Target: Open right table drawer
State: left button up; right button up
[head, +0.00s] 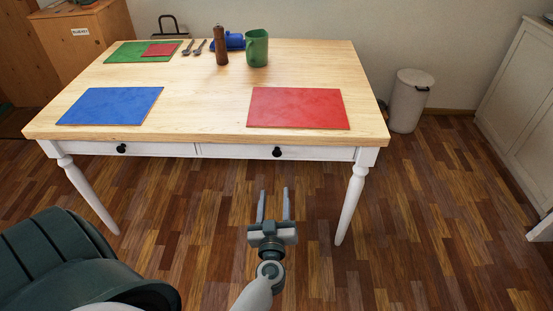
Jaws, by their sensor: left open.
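The table (205,88) has a light wooden top, white legs and two white drawers side by side under its front edge. The right table drawer (320,154) is shut and has a round black knob (277,152). The left drawer (85,149) is also shut, with its own black knob (121,148). My left gripper (272,191) is open and empty. In the picture it shows just below the right drawer's knob, apart from it, with its two fingers pointing toward the table. My right gripper is not in view.
A blue mat (110,105) and a red mat (298,108) lie near the table's front edge. A brown grinder (221,46), a green mug (257,48) and spoons stand or lie farther back. A white bin (408,100) stands right of the table. The floor in front is clear.

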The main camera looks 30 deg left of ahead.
pick_arm(q)
send_near(277, 154)
jog(key=b+x, duration=0.1)
jog(key=x, duration=0.5)
jog(key=shift+w+a+f+b, duration=0.1)
jog(key=shift+w+a+b, duration=0.15)
jog(key=shift+w+b, duration=0.05)
jog(key=shift+w+a, duration=0.35)
jog(key=shift+w, duration=0.15)
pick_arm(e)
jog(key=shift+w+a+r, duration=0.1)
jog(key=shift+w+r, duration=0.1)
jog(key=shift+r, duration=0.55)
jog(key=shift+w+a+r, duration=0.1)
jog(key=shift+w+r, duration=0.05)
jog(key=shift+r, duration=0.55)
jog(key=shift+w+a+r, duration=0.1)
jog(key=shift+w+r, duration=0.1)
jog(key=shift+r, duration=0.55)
pick_arm(q)
grip_shut()
